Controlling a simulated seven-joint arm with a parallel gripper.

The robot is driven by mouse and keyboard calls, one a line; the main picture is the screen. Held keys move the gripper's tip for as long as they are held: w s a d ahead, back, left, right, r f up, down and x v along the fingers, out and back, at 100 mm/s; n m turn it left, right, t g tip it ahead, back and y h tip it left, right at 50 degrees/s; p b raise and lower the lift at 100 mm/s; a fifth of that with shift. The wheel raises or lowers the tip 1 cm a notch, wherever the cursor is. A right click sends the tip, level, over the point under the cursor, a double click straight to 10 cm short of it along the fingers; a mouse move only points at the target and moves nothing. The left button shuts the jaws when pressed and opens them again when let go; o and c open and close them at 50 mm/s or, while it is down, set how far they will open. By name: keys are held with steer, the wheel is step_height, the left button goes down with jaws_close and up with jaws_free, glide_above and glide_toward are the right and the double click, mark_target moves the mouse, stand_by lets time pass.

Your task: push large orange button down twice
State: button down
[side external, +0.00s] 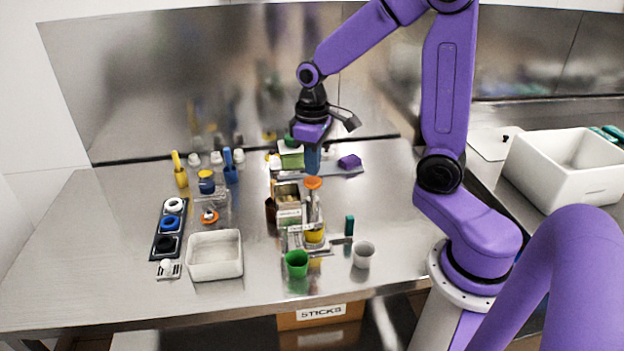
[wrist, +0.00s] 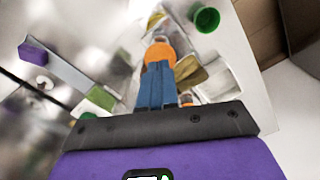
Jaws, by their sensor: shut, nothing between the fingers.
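The large orange button (side external: 313,183) is a round cap on top of a small upright device in the middle of the table. My gripper (side external: 313,168) is shut and empty, pointing down just above the button in the side view. In the wrist view the blue fingers (wrist: 156,88) are together and overlap the near part of the orange button (wrist: 159,51). I cannot tell whether the fingertips touch it. A yellow part (side external: 314,236) shows at the foot of the device.
A green cup (side external: 296,264) and a white cup (side external: 363,254) stand in front of the device. A white tray (side external: 215,272) lies to the left, beside a dark holder with rings (side external: 153,243). A shelf with a purple block (side external: 349,162) is behind. The table's right part is clear.

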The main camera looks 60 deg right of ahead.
steer(key=shift+r, duration=2.35)
steer(key=s+a+f+n, duration=0.1)
steer(key=s+a+n, duration=0.3)
steer(key=s, duration=0.6)
steer(key=s+a+f+n, duration=0.1)
steer(key=s+a+n, duration=0.3)
steer(key=s, duration=0.7)
steer(key=shift+a+f+n, duration=0.15)
steer(key=shift+f+n, duration=0.15)
steer(key=shift+n, duration=0.5)
